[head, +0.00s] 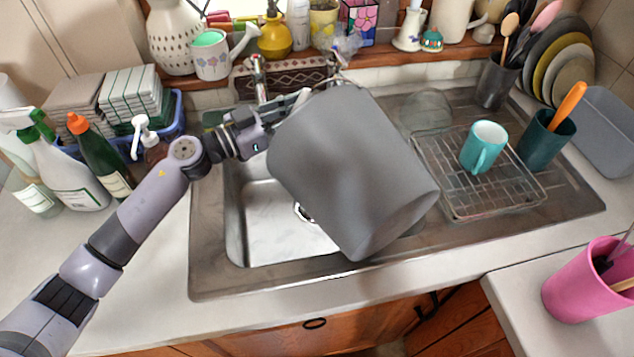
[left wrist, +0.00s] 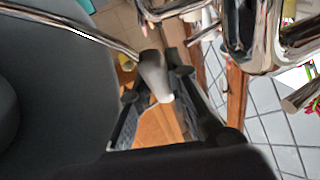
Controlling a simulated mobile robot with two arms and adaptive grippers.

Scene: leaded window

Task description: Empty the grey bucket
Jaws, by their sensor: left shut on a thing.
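The grey bucket (head: 350,165) hangs tilted over the sink (head: 275,235), with its closed base towards the lower right in the head view. Its mouth and any contents are hidden. My left gripper (head: 288,108) is at the bucket's upper left side. In the left wrist view my left gripper (left wrist: 165,118) is shut around the pale grip of the bucket's wire handle (left wrist: 153,75), and the dark bucket wall (left wrist: 60,100) fills the left side. My right gripper is not in view.
A wire rack (head: 480,200) with a teal mug (head: 483,147) stands on the drainer at right. Bottles (head: 98,155) stand on the left counter. A crowded sill (head: 380,55) runs behind the tap (head: 260,78). A pink container (head: 590,280) is at lower right. The front-left counter is clear.

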